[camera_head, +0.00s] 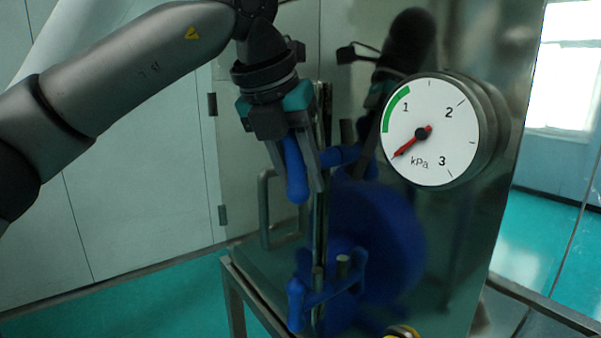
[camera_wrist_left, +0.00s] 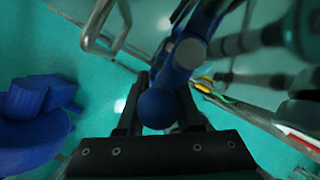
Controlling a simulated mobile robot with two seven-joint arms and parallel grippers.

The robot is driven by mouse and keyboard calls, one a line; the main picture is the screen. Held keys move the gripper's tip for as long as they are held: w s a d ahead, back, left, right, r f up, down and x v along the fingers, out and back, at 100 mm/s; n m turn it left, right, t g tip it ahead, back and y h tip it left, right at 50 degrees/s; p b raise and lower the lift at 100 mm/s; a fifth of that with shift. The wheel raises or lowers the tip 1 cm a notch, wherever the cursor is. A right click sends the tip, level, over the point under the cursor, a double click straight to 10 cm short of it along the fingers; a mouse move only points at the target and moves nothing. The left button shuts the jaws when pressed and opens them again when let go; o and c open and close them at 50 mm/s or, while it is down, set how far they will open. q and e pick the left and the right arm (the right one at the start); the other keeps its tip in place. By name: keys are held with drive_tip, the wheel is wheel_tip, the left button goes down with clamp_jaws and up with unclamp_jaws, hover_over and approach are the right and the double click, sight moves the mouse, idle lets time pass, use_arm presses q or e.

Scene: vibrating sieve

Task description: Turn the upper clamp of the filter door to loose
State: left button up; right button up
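The upper clamp (camera_head: 346,154) of the filter door is blue, with a bar and a handle that hangs down, ending in a rounded tip. My left gripper (camera_head: 298,172) is at this handle, one finger on each side, with the handle filling the gap. In the left wrist view the round blue handle end (camera_wrist_left: 158,108) shows between the dark fingers of my left gripper (camera_wrist_left: 163,85). The filter door (camera_head: 263,210) is a metal panel with a bar handle, left of the shiny cabinet front. My right gripper is not in view.
A lower blue clamp (camera_head: 298,290) sits below the upper one. A round kPa gauge (camera_head: 431,133) sticks out to the right. The shiny front (camera_head: 470,240) mirrors my arm. A large blue round shape shows there, perhaps a reflection. Free floor lies left.

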use_arm(q)
clamp_jaws()
drive_tip(key=shift+f+t+y+b, duration=0.1)
drive_tip(key=shift+t+y+b, duration=0.4)
drive_tip(key=shift+b, duration=0.5)
drive_tip(key=shift+w+a+t+b, duration=0.1)
drive_tip(key=shift+w+t+b, duration=0.05)
drive_tip(key=shift+t+b, duration=0.2)
drive_tip(key=shift+r, duration=0.2)
drive_tip(key=shift+o, duration=2.1)
unclamp_jaws()
